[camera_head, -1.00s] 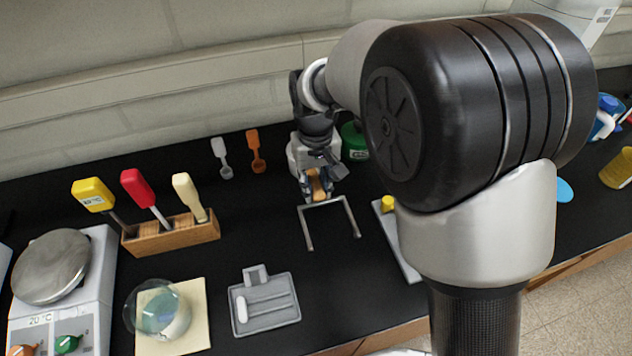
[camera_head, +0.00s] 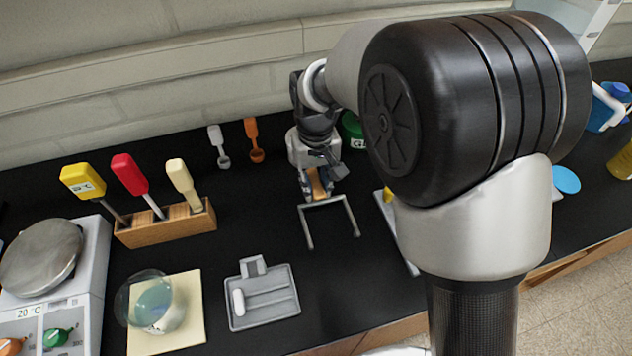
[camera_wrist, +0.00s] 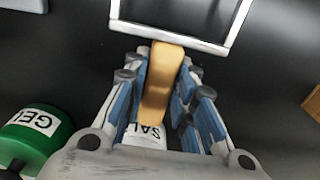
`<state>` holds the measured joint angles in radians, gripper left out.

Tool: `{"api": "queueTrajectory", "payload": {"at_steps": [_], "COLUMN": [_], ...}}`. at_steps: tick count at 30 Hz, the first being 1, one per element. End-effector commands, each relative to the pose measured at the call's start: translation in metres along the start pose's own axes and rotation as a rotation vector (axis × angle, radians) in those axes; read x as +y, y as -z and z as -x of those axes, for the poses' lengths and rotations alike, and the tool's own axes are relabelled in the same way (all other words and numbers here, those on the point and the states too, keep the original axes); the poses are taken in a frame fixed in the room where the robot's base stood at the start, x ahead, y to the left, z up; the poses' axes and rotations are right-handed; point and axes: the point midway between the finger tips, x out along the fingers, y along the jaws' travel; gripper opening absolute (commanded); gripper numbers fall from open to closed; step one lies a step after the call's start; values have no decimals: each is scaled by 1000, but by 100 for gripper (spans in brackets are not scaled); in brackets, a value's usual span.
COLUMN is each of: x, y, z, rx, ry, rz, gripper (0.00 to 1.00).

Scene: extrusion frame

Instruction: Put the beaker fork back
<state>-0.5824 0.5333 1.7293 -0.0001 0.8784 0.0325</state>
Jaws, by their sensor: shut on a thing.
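The beaker fork has a tan handle (camera_wrist: 164,80) and a U-shaped metal frame with two prongs (camera_head: 328,203). My gripper (camera_wrist: 160,78) is shut on the tan handle, with blue-padded fingers on both sides of it. In the head view my gripper (camera_head: 316,184) is near the back of the black bench, and the prongs point toward the front edge. I cannot tell the fork's exact height above the bench. A wooden block (camera_head: 165,228) at the left holds a yellow-handled, a red-handled and a cream-handled tool.
A grey tray (camera_head: 264,318), a glass vessel (camera_head: 152,302) and a hotplate (camera_head: 85,275) stand in front. Two scoops (camera_head: 254,140) are behind.

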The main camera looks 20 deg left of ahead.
Motion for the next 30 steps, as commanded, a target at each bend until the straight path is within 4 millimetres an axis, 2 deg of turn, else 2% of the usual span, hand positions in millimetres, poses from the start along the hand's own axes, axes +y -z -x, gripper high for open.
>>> {"api": "queueTrajectory", "payload": {"at_steps": [14, 15, 24, 30], "x": [0, 0, 0, 0], "y": [0, 0, 0, 0], "z": [-10, -10, -9, -9], "rx": [0, 0, 0, 0], "ry": [0, 0, 0, 0], "rz": [0, 0, 0, 0], "gripper": [0, 27, 47, 48]}}
